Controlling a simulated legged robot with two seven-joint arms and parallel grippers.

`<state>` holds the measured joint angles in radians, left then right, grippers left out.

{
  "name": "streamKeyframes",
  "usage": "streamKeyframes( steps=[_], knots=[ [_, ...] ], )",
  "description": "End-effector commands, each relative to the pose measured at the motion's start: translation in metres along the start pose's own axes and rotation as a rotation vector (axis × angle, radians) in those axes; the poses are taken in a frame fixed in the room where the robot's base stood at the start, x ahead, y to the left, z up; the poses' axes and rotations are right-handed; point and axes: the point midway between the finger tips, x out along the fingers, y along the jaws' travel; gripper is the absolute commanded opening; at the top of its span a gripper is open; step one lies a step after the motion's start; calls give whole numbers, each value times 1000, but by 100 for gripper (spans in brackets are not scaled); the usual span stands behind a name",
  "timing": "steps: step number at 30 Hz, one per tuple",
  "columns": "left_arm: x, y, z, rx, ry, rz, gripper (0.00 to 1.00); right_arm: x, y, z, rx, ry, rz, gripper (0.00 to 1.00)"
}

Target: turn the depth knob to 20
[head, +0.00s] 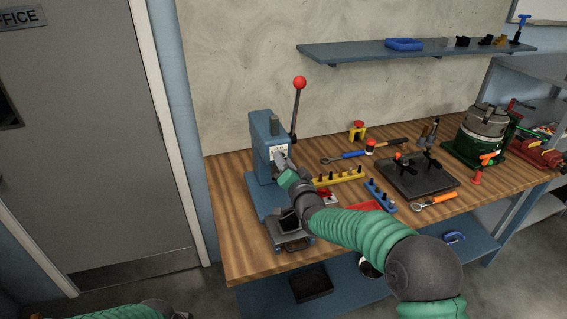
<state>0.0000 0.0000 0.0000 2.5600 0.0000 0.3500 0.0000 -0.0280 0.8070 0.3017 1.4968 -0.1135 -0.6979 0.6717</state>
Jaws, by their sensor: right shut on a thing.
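The blue press (262,134) stands at the left end of the wooden bench, with a red-balled lever rising on its right side. A white dial plate (279,151) with small marks is on its front; the number set is too small to read. My right gripper (283,162) is at the front of the press, just below the plate, shut on what appears to be the depth knob. The knob itself is hidden behind the fingers. Of my left arm only a green part shows at the bottom left edge; its gripper is out of view.
My right forearm crosses over the bench front. A yellow block with pegs (340,177), a blue peg block (380,195) and a dark fixture plate (417,178) lie right of the press. A black tray (311,283) sits on the lower shelf.

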Motion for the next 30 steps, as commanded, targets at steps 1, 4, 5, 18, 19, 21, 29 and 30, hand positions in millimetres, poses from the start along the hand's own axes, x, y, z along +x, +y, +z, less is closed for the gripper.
streamKeyframes(
  steps=[1, 4, 5, 18, 19, 21, 29, 30],
  knots=[
    [0, 0, 0, 0, 0, 0, 36, 0, 1, -1, 1, 1, 1, 0],
    [0, 0, 0, 0, 0, 0, 36, 0, 1, -1, 0, 1, 1, 30],
    [0, 0, 0, 0, 0, 0, 36, 0, 1, -1, 0, 1, 2, 34],
    [1, 0, 0, 0, 0, 0, 36, -2, 0, 0, -1, 1, 0, 49],
    [1, 0, 0, 0, 0, 0, 36, -4, 0, 0, -1, 1, 0, 49],
    [3, 0, 1, 0, 0, 0, 36, -11, 1, 0, -1, 0, 1, 49],
    [16, 0, 4, 0, 0, 0, 36, -78, 2, 1, -3, 1, 2, 49],
    [18, 0, 4, 0, 0, 0, 36, -90, 2, 1, -3, 1, 1, 49]
  ],
)
